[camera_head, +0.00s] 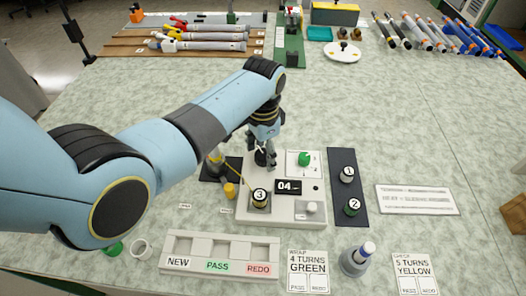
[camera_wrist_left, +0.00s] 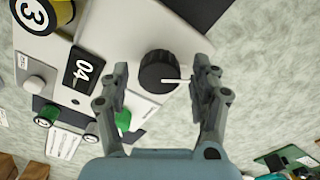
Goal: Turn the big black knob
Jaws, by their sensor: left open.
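The big black knob (camera_wrist_left: 157,72), round with a white pointer line, sits on the white box (camera_wrist_left: 190,40) in the left wrist view. My left gripper (camera_wrist_left: 160,72) is open, with one finger on each side of the knob in the picture. I cannot tell whether either finger touches it. A dark display on the box (camera_head: 288,187) reads 04. My right gripper is not in view.
A green knob (camera_head: 305,158), a spool marked 3 (camera_head: 260,200) and a small white knob (camera_head: 312,207) are also on the box. A dark mat (camera_head: 341,170) at right holds spools 1 and 2. A sorting tray (camera_head: 222,242) stands in front.

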